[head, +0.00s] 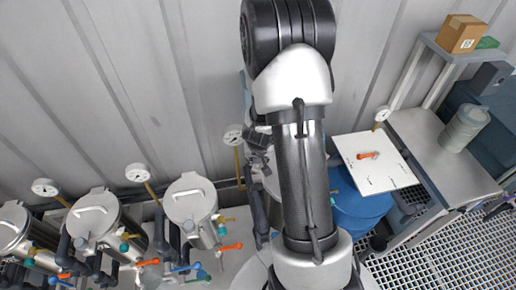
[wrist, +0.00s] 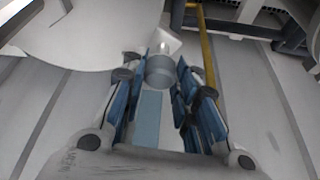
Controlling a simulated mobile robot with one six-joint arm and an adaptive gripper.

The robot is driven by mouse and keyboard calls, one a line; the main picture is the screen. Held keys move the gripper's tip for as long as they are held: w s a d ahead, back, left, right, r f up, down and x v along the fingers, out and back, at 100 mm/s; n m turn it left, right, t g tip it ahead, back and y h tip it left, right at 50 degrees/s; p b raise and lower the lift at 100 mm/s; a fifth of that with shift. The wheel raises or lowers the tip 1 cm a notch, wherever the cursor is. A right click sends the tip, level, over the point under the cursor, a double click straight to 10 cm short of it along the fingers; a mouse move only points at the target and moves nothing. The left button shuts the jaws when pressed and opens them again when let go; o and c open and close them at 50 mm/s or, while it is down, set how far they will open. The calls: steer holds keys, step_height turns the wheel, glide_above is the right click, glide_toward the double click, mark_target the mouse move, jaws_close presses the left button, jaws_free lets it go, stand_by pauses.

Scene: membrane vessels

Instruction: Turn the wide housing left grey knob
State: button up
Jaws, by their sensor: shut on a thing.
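The grey knob (wrist: 160,71) is a short grey cylinder with a paler stem in the wrist view. It sits between the blue-padded fingers of my gripper (wrist: 167,68), which is shut on it. The large white rounded body at the upper left of the wrist view, probably the wide housing (wrist: 75,35), is beside the fingers. In the head view my gripper (head: 257,140) is small and dark, left of my arm, by a gauge. My arm hides most of the housing there, and I cannot make out the knob in that view.
Several lidded steel vessels (head: 190,198) with coloured valve handles stand at the lower left. A yellow pipe (wrist: 207,50) runs close right of my fingers. A white panel with an orange handle (head: 368,155) and a bench (head: 425,135) are at the right. A corrugated wall (head: 120,80) stands behind.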

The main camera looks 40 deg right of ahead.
steer(key=m+p, duration=0.1)
steer(key=p, duration=0.2)
steer(key=m+p, duration=0.2)
steer(key=p, duration=0.1)
steer(key=m+g+h+p, duration=0.1)
steer(key=p, duration=0.3)
steer(key=shift+w+a+r, duration=0.1)
steer(key=shift+w+r, duration=0.05)
steer(key=shift+r, duration=0.15)
steer(key=m+p, duration=0.1)
steer(key=p, duration=0.2)
steer(key=shift+f+m+g+h, duration=0.1)
steer(key=shift+m+g+h, duration=0.2)
steer(key=shift+m, duration=0.1)
steer(key=shift+w+m+p, duration=0.1)
steer(key=shift+m+p, duration=0.2)
steer(key=shift+p, duration=0.15)
steer(key=shift+f, duration=0.2)
steer(key=o, duration=1.1)
steer(key=shift+c, duration=0.2)
steer(key=shift+f+b, duration=0.15)
steer(key=shift+b, duration=0.25)
